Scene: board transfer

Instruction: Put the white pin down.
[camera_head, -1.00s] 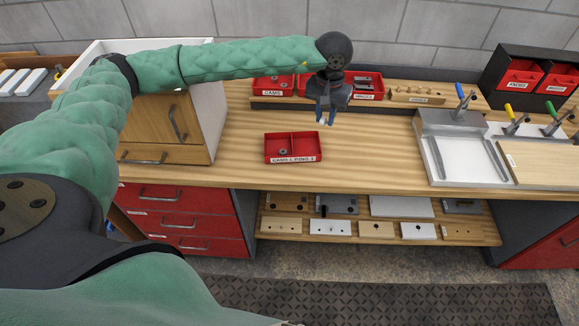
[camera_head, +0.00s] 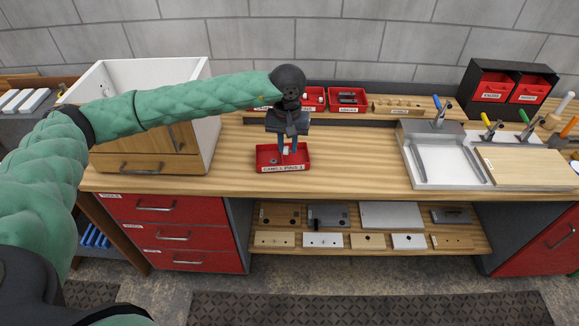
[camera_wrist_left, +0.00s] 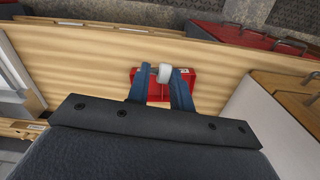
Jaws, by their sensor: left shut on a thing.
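My left gripper (camera_head: 287,149) is shut on the white pin (camera_wrist_left: 165,72), which shows between the blue fingertips in the left wrist view. In the head view only a small white bit of the pin (camera_head: 286,150) shows. The gripper points down over the right compartment of the small red two-part tray (camera_head: 262,166), labelled for cams and pins. A small grey part (camera_head: 273,160) lies in its left compartment. I cannot tell whether the pin touches the tray floor. My right gripper is not in view.
Red bins (camera_head: 347,98) stand on the raised back ledge behind the arm. A white-sided cabinet (camera_head: 205,128) stands left of the tray. A metal fixture (camera_head: 445,165) with clamps is at the right. The bench between tray and fixture (camera_head: 355,165) is clear.

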